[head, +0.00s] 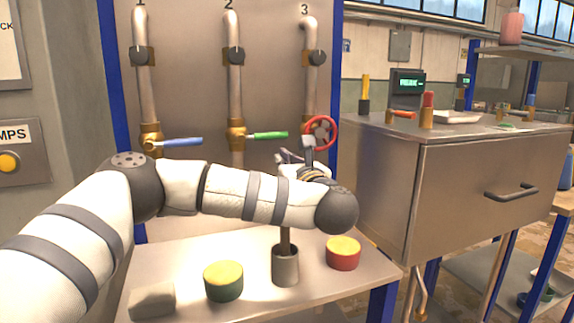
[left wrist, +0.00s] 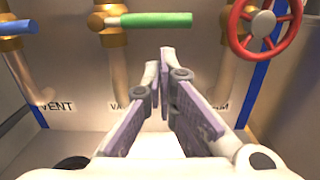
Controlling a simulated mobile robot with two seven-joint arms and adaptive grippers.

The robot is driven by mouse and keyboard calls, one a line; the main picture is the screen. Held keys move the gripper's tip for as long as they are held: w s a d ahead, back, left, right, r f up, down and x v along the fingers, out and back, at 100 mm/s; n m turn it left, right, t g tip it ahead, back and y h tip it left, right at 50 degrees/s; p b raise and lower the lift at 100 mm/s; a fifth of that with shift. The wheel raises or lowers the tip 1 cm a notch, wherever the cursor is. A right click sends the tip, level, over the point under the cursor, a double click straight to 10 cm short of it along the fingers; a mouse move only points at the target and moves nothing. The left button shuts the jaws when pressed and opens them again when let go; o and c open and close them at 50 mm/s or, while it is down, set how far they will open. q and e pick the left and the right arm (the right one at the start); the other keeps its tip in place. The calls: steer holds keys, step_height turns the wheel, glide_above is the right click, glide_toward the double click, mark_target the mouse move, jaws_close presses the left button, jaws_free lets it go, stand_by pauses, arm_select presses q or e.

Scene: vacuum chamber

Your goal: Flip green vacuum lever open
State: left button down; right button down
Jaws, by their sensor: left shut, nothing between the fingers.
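The green vacuum lever (head: 267,135) sticks out to the right, roughly level, from a brass valve (head: 237,134) on pipe 2. In the left wrist view the green lever (left wrist: 155,19) lies across the top, above and beyond my fingertips. My left gripper (head: 283,156) is below and a little right of the lever's free end in the head view, partly hidden by my own arm. In the left wrist view my left gripper (left wrist: 158,58) has its fingers together with nothing between them, and it appears apart from the lever. My right gripper is not in view.
A blue lever (head: 180,142) is at left on pipe 1, and a red handwheel (head: 321,132) is close at right on pipe 3. Below my arm, a green-sided pot (head: 223,281), a metal cup (head: 286,268) and a red pot (head: 343,253) stand on the bench (head: 180,260).

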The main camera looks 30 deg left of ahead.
mark_target(271, 136)
arm_select(q)
steer(key=x, duration=0.5)
